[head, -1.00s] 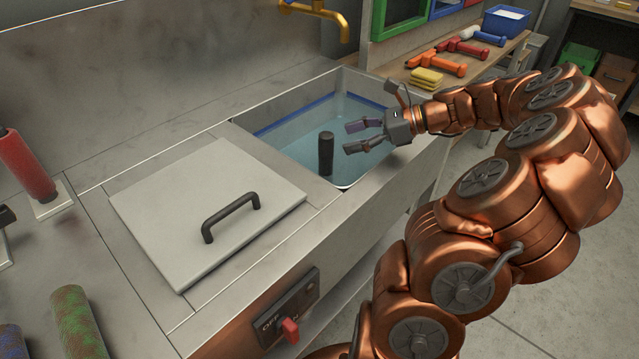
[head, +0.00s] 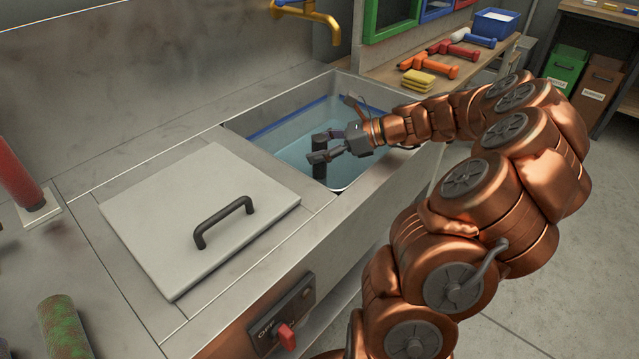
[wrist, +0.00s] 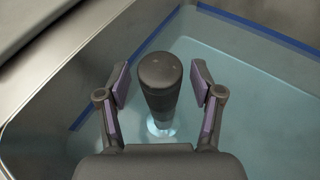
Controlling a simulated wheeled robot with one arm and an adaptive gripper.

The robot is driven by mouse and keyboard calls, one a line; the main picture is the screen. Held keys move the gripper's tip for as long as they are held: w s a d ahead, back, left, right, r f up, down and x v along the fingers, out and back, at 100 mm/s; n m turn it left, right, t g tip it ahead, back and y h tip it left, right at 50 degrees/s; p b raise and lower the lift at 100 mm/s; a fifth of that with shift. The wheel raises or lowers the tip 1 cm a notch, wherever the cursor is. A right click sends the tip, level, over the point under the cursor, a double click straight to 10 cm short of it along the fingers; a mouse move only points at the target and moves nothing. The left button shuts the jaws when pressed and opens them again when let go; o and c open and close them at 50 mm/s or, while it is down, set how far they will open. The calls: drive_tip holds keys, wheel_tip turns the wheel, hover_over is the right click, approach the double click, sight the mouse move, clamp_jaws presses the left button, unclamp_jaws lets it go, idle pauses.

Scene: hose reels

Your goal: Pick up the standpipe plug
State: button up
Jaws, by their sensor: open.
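The standpipe plug (wrist: 161,85) is a dark upright cylinder standing in the water of the sink basin. In the wrist view its round top shows between my two open fingers, with a gap on both sides. My gripper (wrist: 160,88) is open and holds nothing. In the head view my gripper (head: 322,146) is over the basin at the plug (head: 320,170), and its fingers hide part of the plug. The sink basin (head: 345,82) has metal walls and a blue line above the water.
A grey lid (head: 190,215) with a black handle covers the counter left of the basin. A brass tap (head: 310,15) hangs behind the basin. Yellow sponges (head: 417,80) and several spray nozzles (head: 430,66) lie on the shelf at the right. A red-knobbed switch (head: 287,337) is on the front.

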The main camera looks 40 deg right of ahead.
drive_tip(key=shift+c, duration=0.2)
clamp_jaws()
idle(0.3)
